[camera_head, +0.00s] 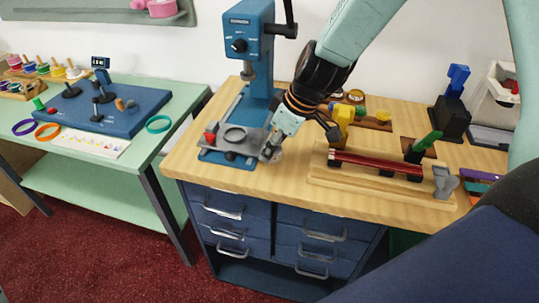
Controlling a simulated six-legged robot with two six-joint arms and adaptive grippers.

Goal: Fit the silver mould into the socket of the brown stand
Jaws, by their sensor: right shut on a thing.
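My right gripper (278,143) reaches down from the upper right to the right side of the blue drill press's base. It is shut on a small silver-grey piece, which looks like the silver mould (269,154); the fingers partly cover it and its shape is hard to make out. It is close to the grey clamp plate on the press base, and I cannot tell whether they touch. A brown wooden stand (375,124) with small brass pieces is behind and to the right, partly hidden by my arm. I cannot make out its socket. My left gripper is out of view.
The blue drill press (250,45) stands at the bench's left. A black block (452,120) is farther right. Bare wood shows at the bench's left front.

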